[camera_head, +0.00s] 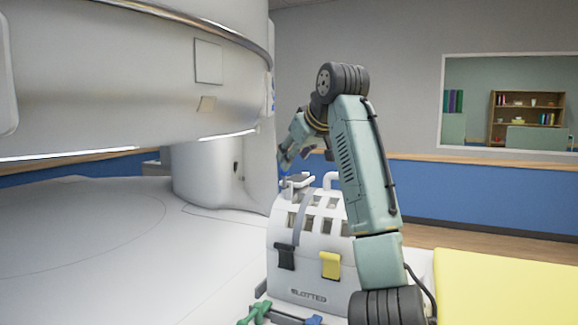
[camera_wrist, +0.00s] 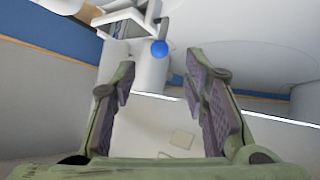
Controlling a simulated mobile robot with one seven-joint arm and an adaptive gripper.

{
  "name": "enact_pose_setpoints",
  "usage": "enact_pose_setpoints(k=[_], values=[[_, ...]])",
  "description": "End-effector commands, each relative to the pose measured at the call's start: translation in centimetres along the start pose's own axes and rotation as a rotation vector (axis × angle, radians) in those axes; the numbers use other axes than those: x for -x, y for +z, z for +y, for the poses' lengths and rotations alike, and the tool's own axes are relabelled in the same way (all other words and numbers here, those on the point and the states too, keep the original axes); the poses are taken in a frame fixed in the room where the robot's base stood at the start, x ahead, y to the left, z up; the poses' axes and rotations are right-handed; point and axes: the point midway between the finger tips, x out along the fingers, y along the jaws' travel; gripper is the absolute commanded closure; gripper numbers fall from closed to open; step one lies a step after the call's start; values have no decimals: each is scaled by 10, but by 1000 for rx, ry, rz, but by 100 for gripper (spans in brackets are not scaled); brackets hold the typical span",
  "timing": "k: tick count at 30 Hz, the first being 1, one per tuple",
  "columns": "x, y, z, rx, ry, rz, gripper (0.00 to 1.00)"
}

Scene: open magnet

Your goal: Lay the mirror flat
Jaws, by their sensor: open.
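A small pale plate (camera_head: 297,181), which looks like the mirror, sits on top of the slotted white head coil (camera_head: 310,285). Its tilt is hard to tell at this size. My gripper (camera_head: 284,163) is just above and to the left of this plate, partly hidden by my wrist. In the wrist view my gripper (camera_wrist: 163,88) is open, its two dark pads wide apart with nothing held between them. A blue ball (camera_wrist: 159,48) on a thin stem shows beyond the fingertips. I cannot tell whether it belongs to the mirror.
The magnet's upper housing (camera_head: 130,70) hangs at the upper left, close to my arm. Its wide white lower base (camera_head: 80,240) lies below, joined by a pillar (camera_head: 205,175). A yellow pad (camera_head: 505,290) is at the lower right. A green clip (camera_head: 253,312) lies before the coil.

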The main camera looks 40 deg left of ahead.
Motion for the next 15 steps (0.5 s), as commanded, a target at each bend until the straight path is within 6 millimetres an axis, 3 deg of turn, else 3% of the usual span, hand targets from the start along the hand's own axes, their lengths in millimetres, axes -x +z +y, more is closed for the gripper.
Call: enact_pose_setpoints(k=[6, 15], values=[[24, 0, 0, 0, 0, 1, 59], [27, 0, 0, 0, 0, 0, 59]])
